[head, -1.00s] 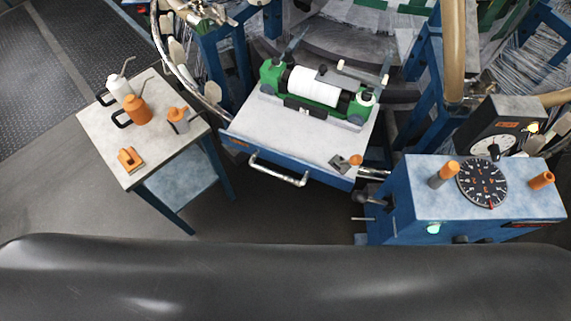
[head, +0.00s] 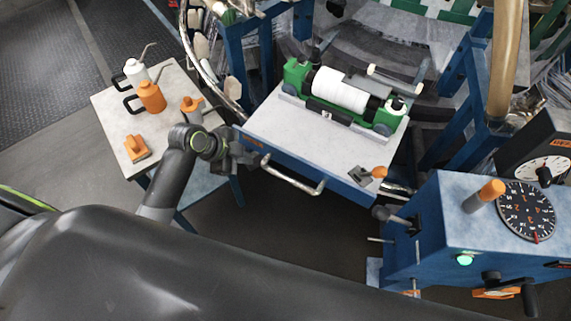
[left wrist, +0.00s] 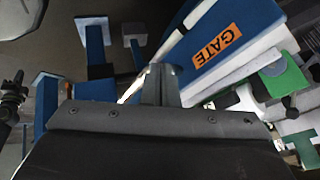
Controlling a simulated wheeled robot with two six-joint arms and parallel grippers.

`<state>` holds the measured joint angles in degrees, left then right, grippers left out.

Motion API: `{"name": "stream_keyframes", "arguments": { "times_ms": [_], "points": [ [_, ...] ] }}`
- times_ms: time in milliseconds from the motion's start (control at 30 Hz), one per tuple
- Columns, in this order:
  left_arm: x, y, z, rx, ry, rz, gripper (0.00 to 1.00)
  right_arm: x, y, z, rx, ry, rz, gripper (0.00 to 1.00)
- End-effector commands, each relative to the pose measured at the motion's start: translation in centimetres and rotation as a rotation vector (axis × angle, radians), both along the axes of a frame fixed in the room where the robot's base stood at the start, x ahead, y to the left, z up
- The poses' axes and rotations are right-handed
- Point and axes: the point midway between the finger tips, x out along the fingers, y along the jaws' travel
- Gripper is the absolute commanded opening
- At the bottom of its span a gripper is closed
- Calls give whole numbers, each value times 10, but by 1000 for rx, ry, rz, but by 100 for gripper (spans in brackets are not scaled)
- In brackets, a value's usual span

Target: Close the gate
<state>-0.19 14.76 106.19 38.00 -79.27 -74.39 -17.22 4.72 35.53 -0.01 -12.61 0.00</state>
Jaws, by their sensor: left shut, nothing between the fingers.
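The gate (head: 268,120) is a pale flat shelf with a blue front edge and a metal bar handle (head: 295,183). It juts out from the loom toward me. In the left wrist view its blue edge (left wrist: 245,24) carries an orange GATE label (left wrist: 218,45). My left gripper (head: 248,158) is beside the gate's left front corner, left of the handle. Its fingers (left wrist: 160,84) are shut and empty, close to the blue edge; I cannot tell whether they touch it. My right gripper is not in view.
A green carriage with a white roll (head: 340,90) sits on the gate. A side table (head: 112,110) with oil cans (head: 151,97) stands at left. A blue control box (head: 450,200) with a dial stands at right. Open floor lies below the handle.

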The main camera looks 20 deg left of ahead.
Motion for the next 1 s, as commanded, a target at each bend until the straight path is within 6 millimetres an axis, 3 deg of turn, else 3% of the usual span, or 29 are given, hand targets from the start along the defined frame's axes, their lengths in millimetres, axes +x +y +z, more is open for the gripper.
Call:
{"name": "stream_keyframes", "arguments": {
  "times_ms": [100, 300, 467, 800, 1000],
  "points": [
    [-3, -14, 29, 25, -77, -166, 0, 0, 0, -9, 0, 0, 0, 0],
    [-7, -23, 46, 43, -119, -271, 0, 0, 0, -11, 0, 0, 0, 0],
    [-1, -32, 33, 39, -117, -270, 0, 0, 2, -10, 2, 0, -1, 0],
    [20, -59, -14, 41, -115, -269, 0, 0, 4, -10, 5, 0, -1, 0],
    [28, -67, -29, 44, -118, -268, 0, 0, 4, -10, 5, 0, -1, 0]
  ]
}}
